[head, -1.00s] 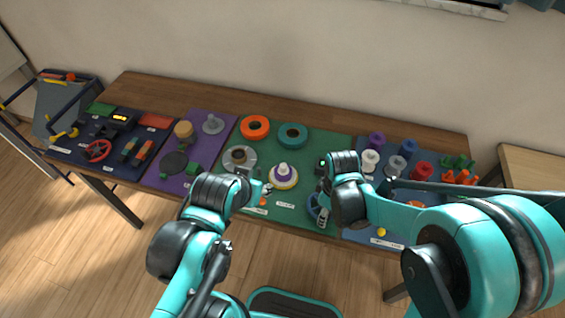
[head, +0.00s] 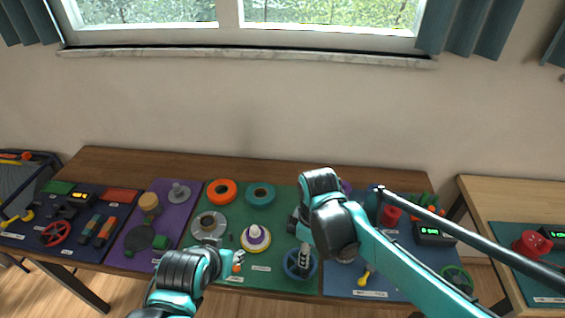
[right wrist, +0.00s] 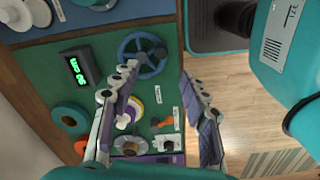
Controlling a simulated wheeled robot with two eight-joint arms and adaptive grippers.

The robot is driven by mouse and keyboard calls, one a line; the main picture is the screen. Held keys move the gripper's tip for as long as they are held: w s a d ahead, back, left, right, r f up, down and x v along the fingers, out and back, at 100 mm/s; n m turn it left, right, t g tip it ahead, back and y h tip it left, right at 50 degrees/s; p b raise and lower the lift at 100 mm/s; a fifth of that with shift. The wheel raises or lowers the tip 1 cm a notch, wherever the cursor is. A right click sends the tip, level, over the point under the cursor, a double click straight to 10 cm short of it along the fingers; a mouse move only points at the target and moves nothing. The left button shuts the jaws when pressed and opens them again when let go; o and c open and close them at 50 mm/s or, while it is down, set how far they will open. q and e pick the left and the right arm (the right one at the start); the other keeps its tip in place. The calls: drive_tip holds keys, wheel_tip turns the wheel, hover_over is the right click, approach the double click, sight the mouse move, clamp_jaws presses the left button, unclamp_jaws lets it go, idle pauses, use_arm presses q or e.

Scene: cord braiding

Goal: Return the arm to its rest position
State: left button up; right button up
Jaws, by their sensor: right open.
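My right arm reaches in from the lower right in the head view. Its gripper (head: 304,258) points down over the front of the green mat (head: 275,222), near a blue handwheel (head: 289,270). In the right wrist view the right gripper (right wrist: 158,80) is open, with nothing between its fingers. The blue handwheel (right wrist: 128,46) shows beyond the fingertips there; I cannot tell whether they touch it. My left gripper (head: 236,256) is low over the front of the green mat, beside a small orange piece. Its jaws are too small to judge.
The wooden table (head: 240,166) carries several coloured mats with parts. A white-purple stacked cone (head: 256,237) and a grey ring (head: 208,224) lie near my left gripper. A second table (head: 490,195) stands at the right. The space above the table's back is free.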

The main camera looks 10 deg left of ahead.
drive_tip(key=s+d+r+m+t, duration=0.1)
drive_tip(key=s+d+m+t, duration=0.1)
drive_tip(key=d+m, duration=0.5)
drive_tip(key=s+d+r+m+t, duration=0.2)
drive_tip(key=s+d+m+t, duration=0.1)
drive_tip(key=d+m+t, duration=0.2)
drive_tip(key=d+m, duration=0.2)
drive_tip(key=d, duration=0.2)
drive_tip(key=shift+s+r, duration=0.25)
drive_tip(key=shift+r, duration=0.05)
